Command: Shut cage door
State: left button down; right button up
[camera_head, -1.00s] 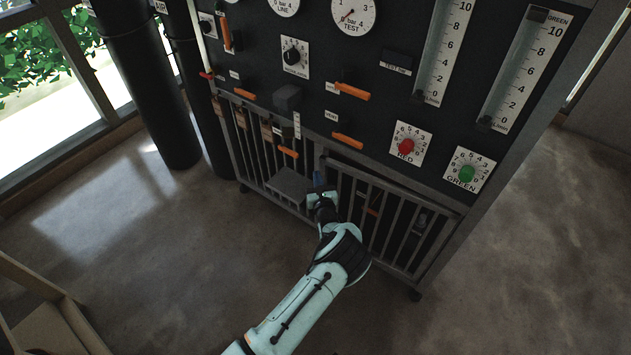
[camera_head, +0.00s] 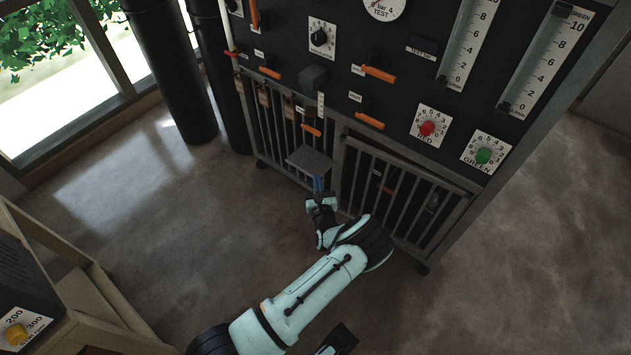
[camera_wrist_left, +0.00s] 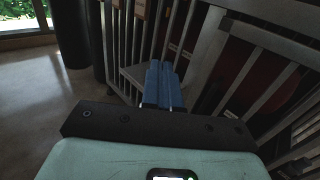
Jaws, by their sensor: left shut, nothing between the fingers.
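The cage door (camera_head: 408,190) is the barred grey panel at the lower right of the dark gauge cabinet. It seems slightly ajar, with a thin dark wedge along its top; I cannot tell how far. My left gripper (camera_head: 319,184) is shut and empty, its blue fingers pointing at the cage front just left of the door's left upright. In the left wrist view, the shut blue fingers (camera_wrist_left: 162,85) lie in front of the bars and a thick upright post (camera_wrist_left: 205,55). Contact cannot be told.
A grey box-like ledge (camera_head: 309,161) juts from the left barred section (camera_head: 270,130), close beside my fingers. Orange levers (camera_head: 378,74) and knobs stick out above. Dark pipes (camera_head: 172,80) stand at left. A wooden bench (camera_head: 75,265) is at lower left. Floor between is clear.

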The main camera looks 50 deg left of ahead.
pick_arm(q)
jog(key=s+a+f+n+g+h+b, duration=0.1)
jog(key=s+a+f+n+g+h, duration=0.15)
jog(key=s+f+n+g, duration=0.65)
jog(key=s+d+f+g+h+b, duration=0.1)
jog(key=s+d+f+h, duration=0.6)
jog(key=f, duration=0.1)
jog(key=n+t+b, duration=0.1)
jog(key=t+b, duration=0.2)
jog(key=t, duration=1.5)
send_near(353, 150)
jog(key=v, duration=0.7)
pick_arm(e)
jog(key=w+d+f+t+h, duration=0.1)
jog(key=w+d+f+t, duration=0.1)
jog(key=w+d+f, duration=0.4)
pick_arm(q)
jog(key=b+x, duration=0.3)
jog(key=x, duration=1)
jog(key=shift+b, duration=0.35)
jog(key=shift+w+a+r, duration=0.1)
jog(key=shift+w+a, duration=0.05)
jog(key=shift+w, duration=0.25)
pick_arm(e)
jog(key=s+f+m+g, duration=0.1)
jog(key=s+f+g, duration=0.1)
jog(key=s+f, duration=0.3)
jog(key=shift+s+a+f, duration=0.15)
jog(key=shift+a+f, duration=0.3)
jog(key=shift+f, duration=0.1)
